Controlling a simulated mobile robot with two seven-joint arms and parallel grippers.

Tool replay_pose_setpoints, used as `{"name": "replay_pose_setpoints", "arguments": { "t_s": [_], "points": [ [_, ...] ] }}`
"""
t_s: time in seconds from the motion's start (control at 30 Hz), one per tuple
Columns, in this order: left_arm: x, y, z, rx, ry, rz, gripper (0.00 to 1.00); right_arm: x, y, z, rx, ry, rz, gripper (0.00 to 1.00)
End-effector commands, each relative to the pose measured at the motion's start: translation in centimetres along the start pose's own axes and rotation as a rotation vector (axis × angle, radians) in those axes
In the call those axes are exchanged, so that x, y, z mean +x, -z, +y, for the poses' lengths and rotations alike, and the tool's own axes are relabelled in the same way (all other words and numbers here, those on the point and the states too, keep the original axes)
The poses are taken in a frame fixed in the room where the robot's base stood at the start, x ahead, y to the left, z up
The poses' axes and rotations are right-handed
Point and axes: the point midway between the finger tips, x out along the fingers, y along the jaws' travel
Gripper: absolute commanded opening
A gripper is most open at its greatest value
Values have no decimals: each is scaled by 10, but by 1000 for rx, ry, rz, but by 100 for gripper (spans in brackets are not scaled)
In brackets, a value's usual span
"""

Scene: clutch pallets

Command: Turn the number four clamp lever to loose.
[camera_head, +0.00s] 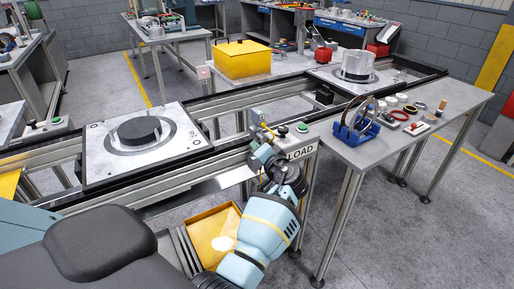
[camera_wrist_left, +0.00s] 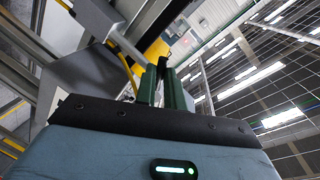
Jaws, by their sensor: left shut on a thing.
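My left gripper (camera_head: 266,147) is at the near rail of the conveyor, just left of the LOAD sign, at a small clamp fitting (camera_head: 257,117) with yellow parts. In the left wrist view its two green fingers (camera_wrist_left: 164,88) are close together, shut on a narrow dark end that I take to be the clamp lever (camera_wrist_left: 163,62). The lever is mostly hidden by the fingers, and no number is legible. A light pallet plate (camera_head: 101,168) with a black disc (camera_head: 140,131) lies on the conveyor to the left. My right gripper is not in view.
The LOAD post with a green button (camera_head: 302,127) stands close to the right of my gripper. A side table (camera_head: 357,156) holds a blue rack (camera_head: 356,133) and small parts. A yellow bin (camera_head: 209,222) is below the rail. A yellow box (camera_head: 242,58) stands behind the conveyor.

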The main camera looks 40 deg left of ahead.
Motion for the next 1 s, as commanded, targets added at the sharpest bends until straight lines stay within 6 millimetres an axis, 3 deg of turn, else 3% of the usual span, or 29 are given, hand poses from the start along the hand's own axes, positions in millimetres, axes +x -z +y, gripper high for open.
{"name": "replay_pose_setpoints", "arguments": {
  "t_s": [0.03,0.5,1.0],
  "points": [
    [0,4,-7,36,5,-5,0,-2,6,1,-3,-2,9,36],
    [-2,5,-14,308,5,-60,0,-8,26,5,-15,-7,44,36],
    [-2,5,-14,359,4,-70,0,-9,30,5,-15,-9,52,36]
  ]
}}
